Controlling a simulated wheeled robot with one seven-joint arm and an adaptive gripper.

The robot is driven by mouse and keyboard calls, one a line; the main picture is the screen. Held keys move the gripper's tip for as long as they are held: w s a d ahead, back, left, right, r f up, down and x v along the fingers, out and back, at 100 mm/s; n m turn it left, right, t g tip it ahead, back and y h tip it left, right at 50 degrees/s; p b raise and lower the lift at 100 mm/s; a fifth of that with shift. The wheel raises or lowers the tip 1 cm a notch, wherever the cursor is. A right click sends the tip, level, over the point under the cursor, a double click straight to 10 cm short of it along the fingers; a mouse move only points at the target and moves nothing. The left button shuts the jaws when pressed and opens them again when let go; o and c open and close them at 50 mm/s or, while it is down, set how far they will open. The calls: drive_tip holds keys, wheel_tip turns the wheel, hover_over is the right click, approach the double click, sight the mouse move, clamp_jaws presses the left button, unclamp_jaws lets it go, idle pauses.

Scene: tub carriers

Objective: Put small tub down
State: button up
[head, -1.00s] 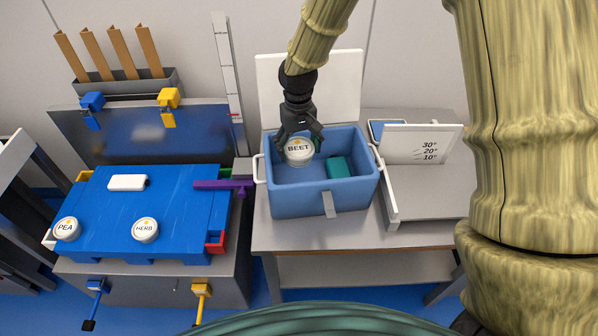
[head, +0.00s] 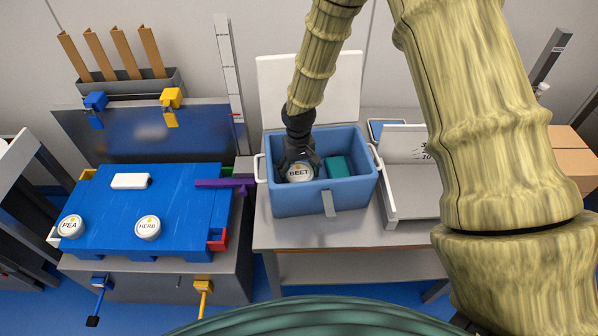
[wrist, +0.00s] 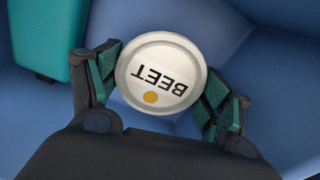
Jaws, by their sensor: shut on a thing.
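The small tub with a white lid marked BEET (head: 299,173) is inside the blue open-topped box (head: 302,200). My gripper (head: 298,165) reaches down into the box and is shut on the tub. In the wrist view the tub lid (wrist: 161,74) sits between the two green-padded fingers of my gripper (wrist: 165,90), one on each side. The blue box floor (wrist: 270,85) shows around it. I cannot tell whether the tub's underside touches the floor. A teal block (head: 338,167) lies in the box to the right of the tub; it also shows in the wrist view (wrist: 38,40).
The box stands on a grey table (head: 290,235), its white lid (head: 340,85) raised behind. A blue board (head: 180,225) at left holds the PEA tub (head: 71,226), the HERB tub (head: 147,228) and a white block (head: 131,181). A white angled stand (head: 400,145) is at right.

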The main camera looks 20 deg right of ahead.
sight(299, 171)
drive_tip(key=shift+f, duration=0.35)
drive_tip(key=o, duration=0.8)
drive_tip(key=shift+f, duration=0.1)
drive_tip(key=shift+o, duration=0.2)
wheel_tip(299, 171, up, 12)
drive_tip(key=b, duration=0.2)
